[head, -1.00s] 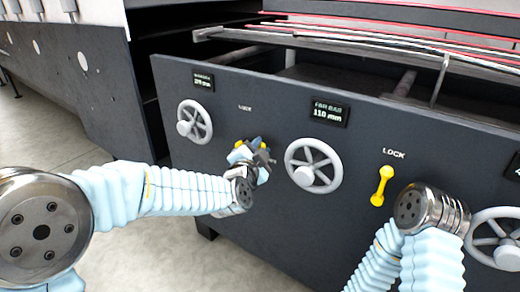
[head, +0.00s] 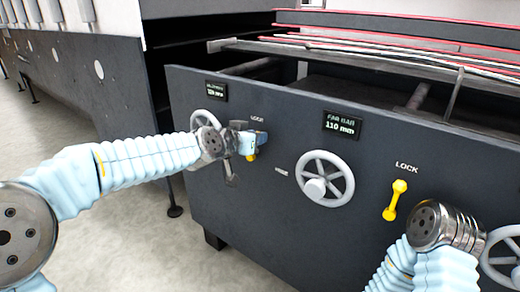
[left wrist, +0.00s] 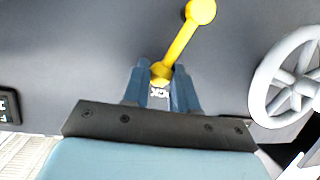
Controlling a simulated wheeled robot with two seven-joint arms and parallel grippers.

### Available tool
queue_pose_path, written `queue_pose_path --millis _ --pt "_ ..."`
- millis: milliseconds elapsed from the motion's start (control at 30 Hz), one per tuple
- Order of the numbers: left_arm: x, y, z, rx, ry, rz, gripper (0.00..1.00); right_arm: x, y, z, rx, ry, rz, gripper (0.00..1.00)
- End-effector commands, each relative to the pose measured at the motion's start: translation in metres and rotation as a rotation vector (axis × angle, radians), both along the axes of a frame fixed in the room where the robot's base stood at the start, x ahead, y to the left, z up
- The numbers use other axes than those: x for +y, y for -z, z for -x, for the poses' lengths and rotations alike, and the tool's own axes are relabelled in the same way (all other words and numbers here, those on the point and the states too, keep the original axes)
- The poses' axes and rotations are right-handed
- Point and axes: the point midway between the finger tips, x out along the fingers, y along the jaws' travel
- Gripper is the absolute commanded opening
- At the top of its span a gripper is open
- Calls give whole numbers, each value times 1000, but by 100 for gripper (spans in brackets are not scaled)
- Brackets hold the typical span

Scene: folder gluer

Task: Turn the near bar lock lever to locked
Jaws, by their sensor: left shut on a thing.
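A yellow lock lever (head: 250,157) on the dark machine panel is mostly hidden behind my left gripper (head: 256,141) in the head view. In the left wrist view, the lever (left wrist: 182,40) runs slanted, with a round knob at its far end. Its other end lies between the two blue fingers of my left gripper (left wrist: 161,74), which is shut on it beside an upside-down LOCK label. A second yellow lever (head: 395,200) stands nearly upright under a LOCK label at the right. My right gripper is out of view; only its arm shows at lower right.
A grey handwheel (head: 325,179) sits right of the held lever, below the FAR BAR display (head: 342,125). Another handwheel (head: 500,258) is at the right edge. The left display (head: 215,90) is hard to read. Floor at lower left is clear.

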Motion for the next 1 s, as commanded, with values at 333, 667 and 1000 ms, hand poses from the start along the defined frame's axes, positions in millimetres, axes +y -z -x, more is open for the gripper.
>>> queue_pose_path --millis 333,667,1000 --pt "16 0 -12 133 -3 188 0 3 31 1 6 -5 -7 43" --pt "21 -2 -16 188 -2 259 0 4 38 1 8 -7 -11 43" --pt "22 -3 -16 194 -2 267 0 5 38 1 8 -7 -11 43"
